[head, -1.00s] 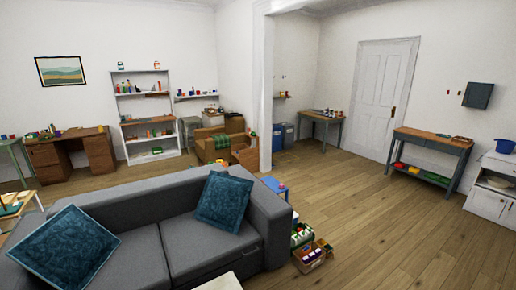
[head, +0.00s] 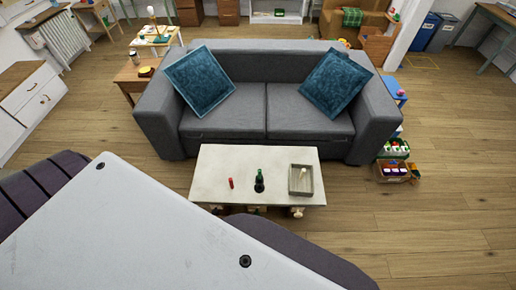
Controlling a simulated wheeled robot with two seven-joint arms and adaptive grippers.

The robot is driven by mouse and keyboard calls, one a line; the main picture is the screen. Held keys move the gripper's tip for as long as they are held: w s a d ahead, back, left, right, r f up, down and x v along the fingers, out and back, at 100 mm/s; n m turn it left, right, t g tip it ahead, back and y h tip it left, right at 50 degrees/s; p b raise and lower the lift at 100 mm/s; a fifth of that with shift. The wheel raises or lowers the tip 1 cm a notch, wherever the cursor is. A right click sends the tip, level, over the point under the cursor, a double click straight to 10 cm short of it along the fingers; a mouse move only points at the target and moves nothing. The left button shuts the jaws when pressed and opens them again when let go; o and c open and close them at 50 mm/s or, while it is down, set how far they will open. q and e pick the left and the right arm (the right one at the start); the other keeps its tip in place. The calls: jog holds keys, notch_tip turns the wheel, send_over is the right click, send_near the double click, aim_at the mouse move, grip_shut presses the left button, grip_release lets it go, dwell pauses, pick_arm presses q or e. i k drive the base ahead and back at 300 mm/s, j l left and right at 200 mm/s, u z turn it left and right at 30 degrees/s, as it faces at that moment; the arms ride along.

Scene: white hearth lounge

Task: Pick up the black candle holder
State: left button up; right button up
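A small black object, likely the black candle holder (head: 259,187), stands on the pale coffee table (head: 222,165) in the head view. A dark green upright thing, a candle or a bottle neck, rises from it. It is too small to tell which. It stands between a small red item (head: 231,183) on its left and a shallow grey tray (head: 293,187) on its right, apart from both. Neither of my grippers is in view.
A grey sofa (head: 265,100) with two teal cushions stands just behind the coffee table. A wooden side table (head: 139,82) is left of it. Toys and a crate (head: 393,172) lie at its right end. Open wooden floor (head: 440,225) lies on the right.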

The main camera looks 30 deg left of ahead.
aim_at(259, 188)
jog(key=u, duration=0.9)
